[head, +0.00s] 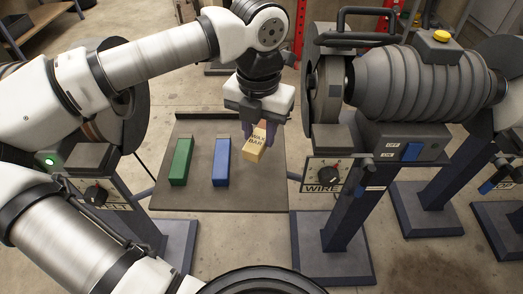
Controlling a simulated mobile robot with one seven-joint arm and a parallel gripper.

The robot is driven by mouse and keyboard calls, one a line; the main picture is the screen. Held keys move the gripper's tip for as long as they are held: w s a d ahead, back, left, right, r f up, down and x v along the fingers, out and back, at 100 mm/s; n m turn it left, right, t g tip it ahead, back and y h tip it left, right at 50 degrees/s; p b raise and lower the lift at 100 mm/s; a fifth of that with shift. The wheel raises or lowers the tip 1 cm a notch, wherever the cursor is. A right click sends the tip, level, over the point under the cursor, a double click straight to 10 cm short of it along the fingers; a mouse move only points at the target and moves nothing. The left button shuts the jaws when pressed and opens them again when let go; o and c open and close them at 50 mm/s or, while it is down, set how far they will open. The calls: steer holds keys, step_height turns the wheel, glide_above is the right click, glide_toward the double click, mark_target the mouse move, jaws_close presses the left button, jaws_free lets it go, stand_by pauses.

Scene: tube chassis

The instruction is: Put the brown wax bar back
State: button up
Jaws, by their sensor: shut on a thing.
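My gripper (258,129) points down over the right part of a dark tray (190,200). It is shut on a tan-brown wax bar (256,145) with "WAX BAR" lettering. The bar is tilted and its upper part is between the fingers. I cannot tell whether its lower end touches the tray. A blue bar (221,160) lies on the tray just left of the held bar. A green bar (181,160) lies further left on the tray.
A grinding machine (425,85) on a blue stand, with a "WIRE" label (322,188), is close right of the tray. Another machine (100,190) stands at the left, partly behind my arm. The tray's front strip and right front corner are bare.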

mark_target(259, 136)
step_height(259, 136, down, 8)
steer(key=shift+s+r, duration=0.1)
steer(key=shift+r, duration=0.1)
steer(key=shift+f, duration=0.1)
steer(key=shift+f, duration=0.25)
steer(key=o, duration=1)
steer(key=shift+r, duration=0.1)
steer(key=shift+c, duration=0.2)
steer(key=shift+r+p, duration=0.3)
steer(key=shift+p, duration=0.05)
step_height(259, 136, up, 12)
steer(key=shift+f, duration=0.15)
